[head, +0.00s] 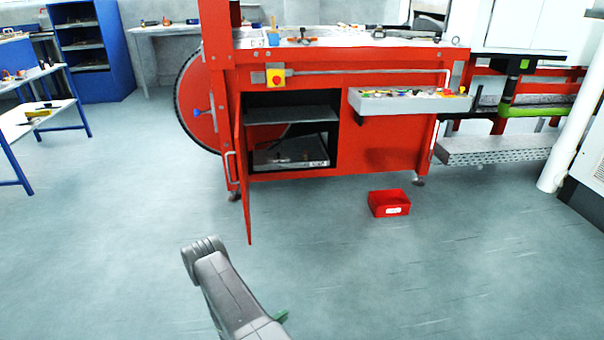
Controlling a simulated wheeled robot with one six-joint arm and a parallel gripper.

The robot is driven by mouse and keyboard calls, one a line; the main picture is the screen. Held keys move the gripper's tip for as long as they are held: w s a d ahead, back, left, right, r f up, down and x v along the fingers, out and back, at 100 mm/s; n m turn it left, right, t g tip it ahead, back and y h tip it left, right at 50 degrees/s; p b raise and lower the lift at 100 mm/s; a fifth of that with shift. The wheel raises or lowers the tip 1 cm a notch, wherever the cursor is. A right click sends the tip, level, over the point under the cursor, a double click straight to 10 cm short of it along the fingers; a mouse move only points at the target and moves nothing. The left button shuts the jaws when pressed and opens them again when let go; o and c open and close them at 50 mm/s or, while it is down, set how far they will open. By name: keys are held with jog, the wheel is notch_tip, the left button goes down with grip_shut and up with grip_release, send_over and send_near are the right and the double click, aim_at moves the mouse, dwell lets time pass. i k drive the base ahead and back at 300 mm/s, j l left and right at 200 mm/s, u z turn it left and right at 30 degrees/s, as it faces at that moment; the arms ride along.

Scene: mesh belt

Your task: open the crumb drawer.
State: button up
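No part is clearly marked as the crumb drawer. The red machine (385,150) stands ahead, with its narrow red door (241,185) swung open on the left. In its open compartment, a dark shelf (290,115) sits above a low grey box-like unit (290,153); I cannot tell whether this is the drawer. A pale grey tray (408,104) holding small coloured items juts from the front at the right; I cannot tell whether it slides. My grey arm rises from the bottom, well short of the machine. No gripper fingers show.
A red bin (389,203) lies on the floor in front of the machine. A perforated metal step (500,148) and a white pipe (575,140) stand at right. Blue-legged tables (45,115) are at left. The floor (330,260) between me and the machine is mostly clear.

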aim_at(317, 156)
jog(key=i+l+z, duration=0.2)
jog(key=i+z, duration=0.15)
jog(key=i, duration=0.45)
jog(key=i+z, duration=0.3)
jog(key=i, duration=0.5)
jog(key=i+j+u, duration=0.15)
jog(key=i+u, duration=0.65)
jog(key=i+l+u, duration=0.15)
jog(key=i+u, duration=0.25)
jog(key=i, duration=0.15)
jog(key=i+l+u, duration=0.25)
jog(key=i+u, duration=0.15)
